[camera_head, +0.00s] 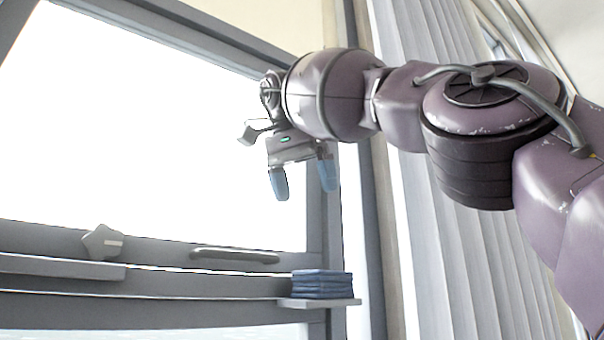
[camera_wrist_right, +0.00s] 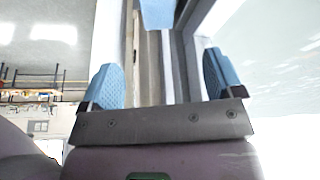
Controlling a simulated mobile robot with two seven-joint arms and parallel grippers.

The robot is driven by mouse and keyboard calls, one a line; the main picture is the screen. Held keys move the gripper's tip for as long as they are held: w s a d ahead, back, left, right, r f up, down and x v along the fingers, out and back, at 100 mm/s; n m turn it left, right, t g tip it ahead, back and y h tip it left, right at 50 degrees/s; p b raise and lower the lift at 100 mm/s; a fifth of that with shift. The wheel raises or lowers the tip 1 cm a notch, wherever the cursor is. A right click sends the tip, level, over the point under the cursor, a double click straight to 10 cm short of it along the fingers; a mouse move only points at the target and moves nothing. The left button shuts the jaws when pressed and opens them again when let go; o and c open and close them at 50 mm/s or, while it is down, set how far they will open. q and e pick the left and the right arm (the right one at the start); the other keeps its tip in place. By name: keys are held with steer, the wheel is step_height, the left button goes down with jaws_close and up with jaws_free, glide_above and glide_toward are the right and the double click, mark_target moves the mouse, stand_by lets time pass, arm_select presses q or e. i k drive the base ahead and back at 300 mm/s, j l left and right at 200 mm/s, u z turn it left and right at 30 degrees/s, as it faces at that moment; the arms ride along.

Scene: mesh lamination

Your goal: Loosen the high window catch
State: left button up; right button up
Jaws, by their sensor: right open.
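The window (camera_head: 160,110) fills the left of the head view, with a grey frame around a bright pane. A grey star-shaped knob (camera_head: 103,242) sits on the lower frame rail; it may be the catch. A dark bar handle (camera_head: 235,255) is on the same rail to its right. My right gripper (camera_head: 303,180) is open and empty, its blue fingertips pointing down before the right edge of the pane, apart from knob and handle. In the right wrist view its fingers (camera_wrist_right: 161,80) stand apart with nothing between them. My left gripper is out of view.
A stack of folded blue cloths (camera_head: 322,284) sits on a small ledge (camera_head: 335,302) below the gripper. A blue patch (camera_wrist_right: 157,14) at the top of the wrist view may be this stack. Pale vertical blinds (camera_head: 450,250) hang right of the frame, behind my right arm.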

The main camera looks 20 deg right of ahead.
mark_target(104, 242)
steer(key=k, duration=1)
